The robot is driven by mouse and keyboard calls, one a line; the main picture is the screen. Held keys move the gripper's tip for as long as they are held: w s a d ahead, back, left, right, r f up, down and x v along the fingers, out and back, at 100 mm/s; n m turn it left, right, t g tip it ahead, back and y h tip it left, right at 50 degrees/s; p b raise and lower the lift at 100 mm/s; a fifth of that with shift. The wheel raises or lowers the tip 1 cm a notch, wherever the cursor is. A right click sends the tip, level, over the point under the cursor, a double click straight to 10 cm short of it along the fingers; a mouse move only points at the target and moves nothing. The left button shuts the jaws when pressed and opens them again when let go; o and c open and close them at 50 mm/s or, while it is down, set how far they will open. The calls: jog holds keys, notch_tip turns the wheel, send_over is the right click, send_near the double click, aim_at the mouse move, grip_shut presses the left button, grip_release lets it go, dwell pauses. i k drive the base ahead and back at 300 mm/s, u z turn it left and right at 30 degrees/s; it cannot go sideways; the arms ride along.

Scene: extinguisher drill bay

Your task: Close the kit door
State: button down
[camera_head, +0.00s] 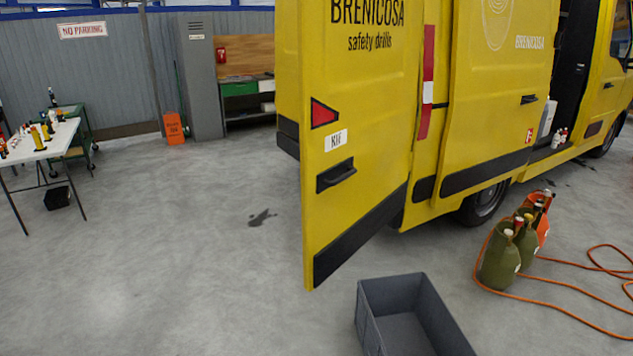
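The kit door (365,120) is a yellow van door with a "KIT" label (335,141), a red triangle and a black handle (336,176). It stands open, swung out from the rear corner of the yellow van (490,90). Its lower edge carries a black strip (360,235). The van's inside behind the door is hidden. My gripper is not in this view, so its state and its place relative to the handle do not show.
A grey open crate (372,318) stands on the floor just in front of the door. A white table (40,143) stands far left. The floor (190,250) left of the door is mostly clear, with a dark stain.

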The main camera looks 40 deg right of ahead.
aim_at(359, 61)
jog(key=z, duration=0.15)
jog(key=i, duration=0.95)
jog(key=u, duration=0.1)
